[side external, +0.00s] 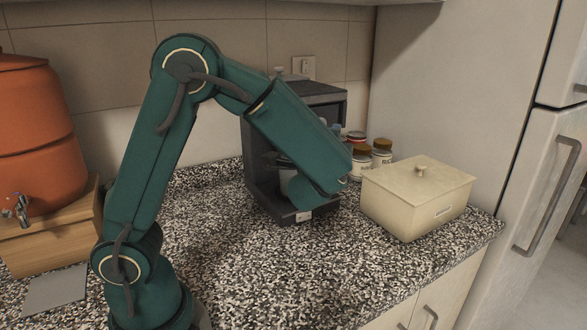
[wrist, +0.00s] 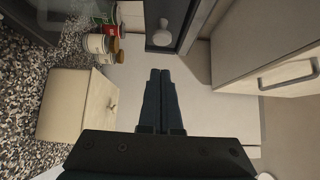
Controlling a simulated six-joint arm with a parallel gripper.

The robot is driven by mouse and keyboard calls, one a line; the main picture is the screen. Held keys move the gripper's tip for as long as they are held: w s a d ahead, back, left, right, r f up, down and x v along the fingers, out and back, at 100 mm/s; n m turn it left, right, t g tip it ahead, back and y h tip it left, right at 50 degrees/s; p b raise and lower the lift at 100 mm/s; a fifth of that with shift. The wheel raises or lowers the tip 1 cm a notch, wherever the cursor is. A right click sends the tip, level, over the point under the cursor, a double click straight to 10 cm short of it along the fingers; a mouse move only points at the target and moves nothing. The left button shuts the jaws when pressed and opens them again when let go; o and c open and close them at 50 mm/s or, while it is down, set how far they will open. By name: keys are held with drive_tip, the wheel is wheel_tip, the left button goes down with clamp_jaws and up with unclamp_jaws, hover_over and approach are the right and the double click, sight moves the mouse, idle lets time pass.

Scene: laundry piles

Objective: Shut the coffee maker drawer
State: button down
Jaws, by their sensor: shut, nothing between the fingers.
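The dark coffee maker (side external: 315,92) stands on the counter against the wall in the side view. My forearm and wrist cross in front of it and hide much of its front. Its low base (side external: 297,216), with a small pale label, shows below my wrist; how far any drawer sticks out is unclear. In the wrist view my gripper (wrist: 160,72) is shut and empty, its two fingers together. A dark panel with a round pale knob (wrist: 160,37) lies beyond the fingertips; I cannot tell whether it belongs to the coffee maker. My fingers are hidden in the side view.
A cream lidded box (side external: 415,205) stands right of the coffee maker, also in the wrist view (wrist: 72,108). Several jars (side external: 381,152) stand behind it. An orange dispenser (side external: 38,140) is at left, the fridge (side external: 535,170) at right. The speckled counter (side external: 270,275) is clear in front.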

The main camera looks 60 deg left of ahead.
drive_tip(key=v, duration=1)
drive_tip(key=s+a+r+n+g+y, duration=0.1)
drive_tip(key=s+a+n+g, duration=0.5)
drive_tip(key=a, duration=0.2)
drive_tip(key=s+f+n+g+h, duration=0.4)
drive_tip(key=s+f, duration=0.2)
drive_tip(key=s, duration=0.3)
drive_tip(key=d+f+m+t+h, duration=0.1)
drive_tip(key=d+f+t+h, duration=0.1)
drive_tip(key=d+h, duration=0.7)
drive_tip(key=w+d, duration=0.1)
drive_tip(key=d, duration=0.4)
drive_tip(key=shift+t+h, duration=0.4)
drive_tip(key=shift+s, duration=0.15)
